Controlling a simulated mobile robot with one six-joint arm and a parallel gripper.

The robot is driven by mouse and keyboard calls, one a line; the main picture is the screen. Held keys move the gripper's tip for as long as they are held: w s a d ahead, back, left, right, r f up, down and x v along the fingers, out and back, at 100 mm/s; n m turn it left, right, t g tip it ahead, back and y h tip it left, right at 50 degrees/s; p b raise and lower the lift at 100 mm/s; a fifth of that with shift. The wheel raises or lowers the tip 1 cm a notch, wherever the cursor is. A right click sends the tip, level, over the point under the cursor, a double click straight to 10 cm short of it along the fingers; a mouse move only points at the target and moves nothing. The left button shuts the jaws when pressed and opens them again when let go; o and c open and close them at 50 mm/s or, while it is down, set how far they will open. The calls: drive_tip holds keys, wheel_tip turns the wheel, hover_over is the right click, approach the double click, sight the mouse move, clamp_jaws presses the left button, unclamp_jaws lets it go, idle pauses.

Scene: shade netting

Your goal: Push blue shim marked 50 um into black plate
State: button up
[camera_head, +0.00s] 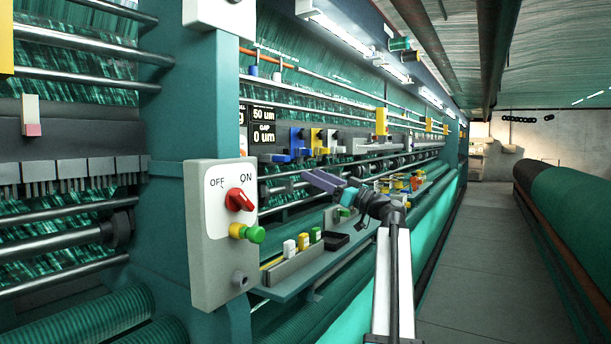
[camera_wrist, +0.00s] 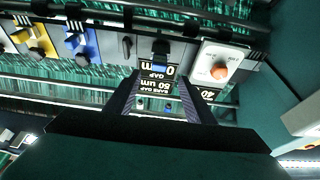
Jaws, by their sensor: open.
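A blue piece with a dark knob (camera_head: 297,139) stands on the machine rail in the head view, just right of a black display reading 50 um and GAP 0 um (camera_head: 263,125). In the wrist view, turned upside down, a blue piece (camera_wrist: 88,46) is left of my gripper. I cannot read a 50 um mark on it. A dark block (camera_wrist: 161,48) with a small blue edge sits ahead between my fingers; I cannot tell whether it is the black plate. My gripper (camera_head: 314,177) is open, with nothing between its fingers (camera_wrist: 160,82), in front of the rail.
A grey OFF/ON box (camera_head: 222,230) with a red switch stands at the left. A shelf (camera_head: 290,270) below carries small coloured blocks and a black tray (camera_head: 335,241). A yellow piece (camera_wrist: 33,42) is beside the blue one. The aisle (camera_head: 450,270) at right is clear.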

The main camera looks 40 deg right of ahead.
drive_tip(key=shift+v, duration=1.15)
